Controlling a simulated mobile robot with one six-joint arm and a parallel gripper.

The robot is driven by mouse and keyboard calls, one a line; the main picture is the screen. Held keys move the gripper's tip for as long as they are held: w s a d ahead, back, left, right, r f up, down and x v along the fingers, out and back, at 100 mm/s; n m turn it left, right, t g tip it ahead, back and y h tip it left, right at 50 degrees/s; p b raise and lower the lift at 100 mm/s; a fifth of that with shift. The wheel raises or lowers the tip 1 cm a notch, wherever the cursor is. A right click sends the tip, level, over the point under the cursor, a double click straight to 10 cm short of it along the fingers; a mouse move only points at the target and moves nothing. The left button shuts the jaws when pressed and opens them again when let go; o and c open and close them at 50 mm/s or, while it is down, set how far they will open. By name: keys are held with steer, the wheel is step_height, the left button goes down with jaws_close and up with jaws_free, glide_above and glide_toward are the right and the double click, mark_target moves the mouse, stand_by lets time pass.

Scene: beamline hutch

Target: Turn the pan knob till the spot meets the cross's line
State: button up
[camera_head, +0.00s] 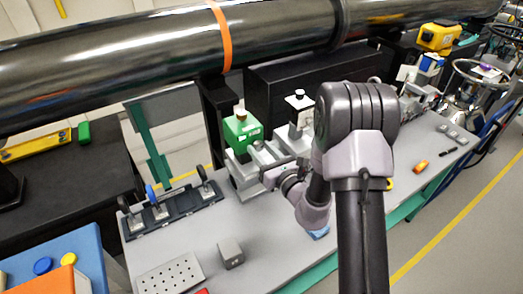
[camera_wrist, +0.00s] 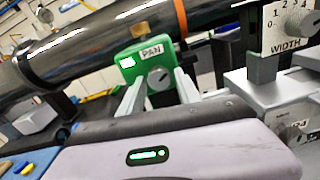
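The green box labelled PAN (camera_wrist: 150,51) stands under the dark pipe in the wrist view, with a grey round knob (camera_wrist: 159,79) on its face. In the head view the green box (camera_head: 241,131) stands at the back of the bench. My gripper (camera_wrist: 160,86) points at the box with its two grey fingers apart, one to each side of the knob. The knob shows in the gap between them; I cannot tell whether either finger touches it. In the head view my gripper is partly hidden among the grey fittings. I see no spot or cross in either view.
A WIDTH dial (camera_wrist: 299,22) stands close on the right in the wrist view. The dark pipe (camera_head: 120,60) runs above the bench. A black rack with upright handles (camera_head: 172,212), a small grey block (camera_head: 231,253) and a perforated plate (camera_head: 171,276) are at left.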

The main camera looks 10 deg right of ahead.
jaws_close()
steer(key=shift+r+m+p, duration=0.25)
steer(key=shift+m+p, duration=0.7)
steer(key=shift+m, duration=0.05)
steer(key=shift+m+p, duration=0.35)
steer(key=shift+m, duration=0.25)
steer(key=shift+f+m, duration=0.2)
steer(key=shift+m, duration=0.1)
steer(key=shift+o, duration=1.9)
jaws_free()
steer(key=shift+s, duration=0.1)
